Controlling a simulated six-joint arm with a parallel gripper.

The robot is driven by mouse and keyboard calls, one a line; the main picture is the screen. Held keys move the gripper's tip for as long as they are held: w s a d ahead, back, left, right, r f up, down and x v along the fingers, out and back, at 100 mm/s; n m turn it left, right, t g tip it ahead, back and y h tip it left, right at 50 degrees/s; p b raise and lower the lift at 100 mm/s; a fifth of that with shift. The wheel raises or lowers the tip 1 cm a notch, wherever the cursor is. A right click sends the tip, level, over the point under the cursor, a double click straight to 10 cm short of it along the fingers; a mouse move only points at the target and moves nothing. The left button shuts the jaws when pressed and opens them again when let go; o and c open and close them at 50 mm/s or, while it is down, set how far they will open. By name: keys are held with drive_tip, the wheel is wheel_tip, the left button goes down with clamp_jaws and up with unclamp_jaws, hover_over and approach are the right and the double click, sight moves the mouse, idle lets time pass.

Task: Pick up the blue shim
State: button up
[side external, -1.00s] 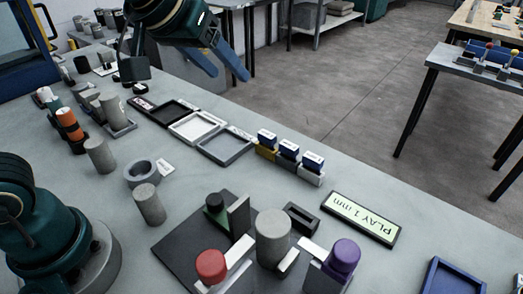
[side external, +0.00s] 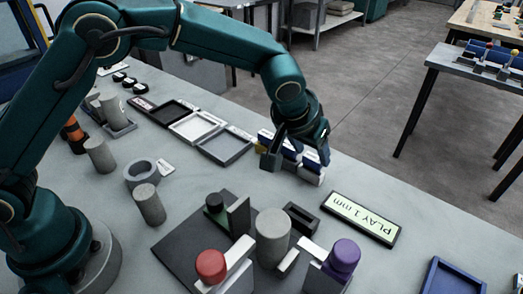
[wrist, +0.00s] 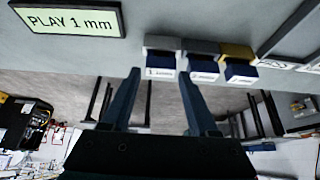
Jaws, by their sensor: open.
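Three small blocks with blue tops and white labels stand in a row, on a yellow, a dark grey and a light grey base. Which one is the blue shim I cannot tell. In the wrist view they are the blue-topped block on light grey (wrist: 161,59), the one on dark grey (wrist: 203,64) and the one on yellow (wrist: 241,68). My gripper (wrist: 159,74) is open and empty, its fingertips to either side of the light grey block's label in that view. In the side view my gripper (side external: 306,153) is over the row and partly hides it; contact cannot be told.
A "PLAY 1 mm" sign (side external: 361,218) lies to the right. Shallow trays (side external: 225,144) lie left of the row. In front are a dark plate (side external: 180,243) with a green-topped part, a grey cylinder (side external: 272,238), and red (side external: 211,266) and purple (side external: 345,256) knobs.

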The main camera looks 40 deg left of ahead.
drive_tip(key=shift+x, duration=1.1)
drive_tip(key=c, duration=0.9)
drive_tip(key=shift+r, duration=0.1)
wheel_tip(320, 180, up, 10)
approach(312, 159)
drive_tip(key=s+d+r, duration=0.2)
drive_tip(key=s+d, duration=0.2)
drive_tip(key=s, duration=0.2)
drive_tip(key=shift+d, duration=0.25)
drive_tip(key=shift+f, duration=0.1)
